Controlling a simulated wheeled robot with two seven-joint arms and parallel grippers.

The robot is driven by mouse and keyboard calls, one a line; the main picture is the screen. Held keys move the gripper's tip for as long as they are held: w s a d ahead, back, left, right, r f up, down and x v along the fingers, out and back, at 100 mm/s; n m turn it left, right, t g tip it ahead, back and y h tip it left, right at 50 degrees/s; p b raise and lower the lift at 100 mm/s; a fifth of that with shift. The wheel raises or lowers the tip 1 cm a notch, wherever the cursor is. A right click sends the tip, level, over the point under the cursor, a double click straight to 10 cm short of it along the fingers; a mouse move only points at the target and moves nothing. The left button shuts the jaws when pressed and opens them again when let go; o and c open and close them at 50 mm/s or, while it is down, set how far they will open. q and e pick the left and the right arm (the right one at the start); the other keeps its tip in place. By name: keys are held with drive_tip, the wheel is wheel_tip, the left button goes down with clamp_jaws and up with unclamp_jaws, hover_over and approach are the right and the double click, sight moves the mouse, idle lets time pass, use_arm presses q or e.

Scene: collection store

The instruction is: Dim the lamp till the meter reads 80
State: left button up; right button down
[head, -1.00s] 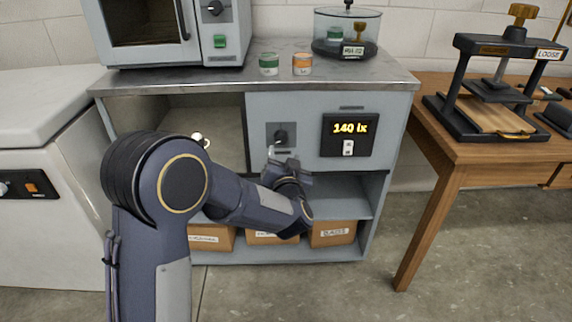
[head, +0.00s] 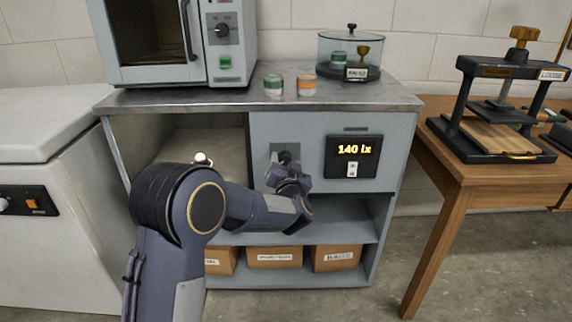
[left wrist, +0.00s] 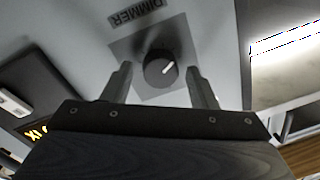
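The dimmer knob (left wrist: 161,68) is a round black knob with a white pointer mark on a grey plate, labelled DIMMER in the left wrist view. In the head view the knob (head: 285,156) shows just above my left gripper (head: 284,166). In the left wrist view my left gripper (left wrist: 160,85) is open, with one finger on each side of the knob and gaps between fingers and knob. The meter (head: 351,156) is a black panel reading 140 lx in yellow. A small lit lamp (head: 203,158) shows in the open bay at left. My right gripper is not in view.
The cabinet top holds two small jars (head: 273,85), a glass-covered dish (head: 349,58) and an oven-like unit (head: 170,40). Cardboard boxes (head: 274,257) sit on the low shelf. A wooden table (head: 470,172) with a press stands at right.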

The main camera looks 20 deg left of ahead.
use_arm(q)
drive_tip(key=c, duration=0.8)
drive_tip(key=shift+c, duration=0.2)
drive_tip(key=shift+n, duration=0.4)
drive_tip(key=n+b, duration=0.1)
drive_tip(key=n, duration=0.2)
drive_tip(key=shift+n, duration=0.4)
drive_tip(key=n+b, duration=0.1)
drive_tip(key=n, duration=0.2)
drive_tip(key=shift+a, duration=0.1)
drive_tip(key=n+b, duration=0.2)
drive_tip(key=n, duration=0.2)
drive_tip(key=shift+h, duration=0.4)
drive_tip(key=n+b, duration=0.1)
drive_tip(key=n, duration=0.1)
drive_tip(key=shift+s+f+n+g, duration=0.1)
drive_tip(key=shift+n+g, duration=0.2)
drive_tip(key=n+h+b, duration=0.1)
drive_tip(key=n+b, duration=0.2)
drive_tip(key=n, duration=0.2)
drive_tip(key=shift+a+b, duration=0.1)
drive_tip(key=shift+b, duration=0.25)
drive_tip(key=shift+n, duration=0.3)
